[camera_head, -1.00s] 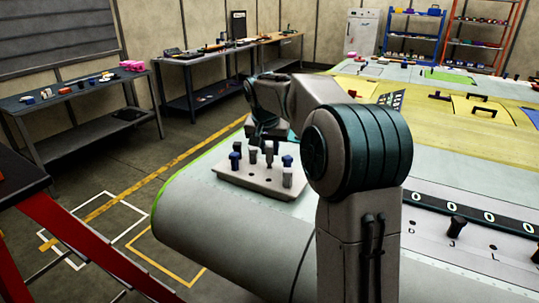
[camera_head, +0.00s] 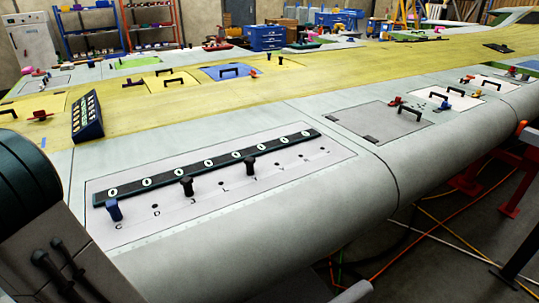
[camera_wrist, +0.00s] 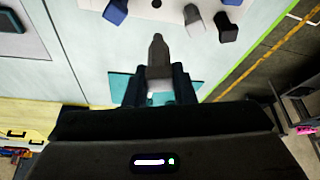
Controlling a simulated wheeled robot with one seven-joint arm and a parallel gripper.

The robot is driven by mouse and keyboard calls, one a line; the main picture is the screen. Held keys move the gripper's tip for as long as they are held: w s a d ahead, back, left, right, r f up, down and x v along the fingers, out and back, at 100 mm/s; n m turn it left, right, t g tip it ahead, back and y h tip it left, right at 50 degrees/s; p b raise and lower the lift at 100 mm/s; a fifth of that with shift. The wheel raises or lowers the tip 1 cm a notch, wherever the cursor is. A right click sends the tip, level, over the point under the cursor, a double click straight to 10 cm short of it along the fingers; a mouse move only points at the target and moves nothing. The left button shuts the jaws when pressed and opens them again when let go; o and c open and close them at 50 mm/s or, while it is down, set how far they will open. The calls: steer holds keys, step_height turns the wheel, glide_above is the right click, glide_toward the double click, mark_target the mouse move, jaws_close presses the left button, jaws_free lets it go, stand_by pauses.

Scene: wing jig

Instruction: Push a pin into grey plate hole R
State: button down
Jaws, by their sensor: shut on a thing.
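My gripper (camera_wrist: 157,88) shows in the wrist view, its dark fingers shut on a grey pin (camera_wrist: 157,55) that sticks out beyond the tips. The held pin is beside the pale pin tray (camera_wrist: 178,38), which carries blue and dark pins. The grey plate (camera_head: 205,212) lies on the wing in the head view, with a row of lettered holes. Several other holes look empty. The letters are too small to tell which hole is R. My gripper is outside the head view.
A black strip with white round marks (camera_head: 210,165) runs along the plate's back edge. A dark box with marked buttons (camera_head: 87,117) stands on the wing behind it. Handled panels (camera_head: 380,122) lie to the right. The wing's front edge is clear.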

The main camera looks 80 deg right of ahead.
stand_by(0.7)
steer(key=s+d+f+m+g+h+p, duration=0.1)
steer(key=s+d+m+p, duration=0.3)
steer(key=d, duration=1.2)
steer(key=s+d+m+g+h, duration=0.1)
steer(key=s+d+m, duration=0.3)
steer(key=d, duration=1.2)
steer(key=s+d+f+m+g+p, duration=0.1)
steer(key=s+d+m+p, duration=0.2)
steer(key=s+d, duration=1.5)
steer(key=s+d+f+m+g+p, duration=0.15)
steer(key=s+d, duration=0.25)
steer(key=s, duration=0.8)
steer(key=s+d+m+g+p, duration=0.1)
steer(key=s+d+m, duration=0.2)
steer(key=s, duration=0.9)
steer(key=s+d+f+m+g+p, duration=0.1)
steer(key=s+d+m+p, duration=0.2)
steer(key=s, duration=0.9)
steer(key=shift+n, duration=0.25)
steer(key=shift+w+d+f+b, duration=0.1)
steer(key=shift+d+f+b, duration=0.1)
steer(key=shift+f+b, duration=1.3)
steer(key=shift+d+f+b, duration=0.15)
steer(key=shift+f+b, duration=1.25)
steer(key=shift+b, duration=0.15)
steer(key=shift+f, duration=0.1)
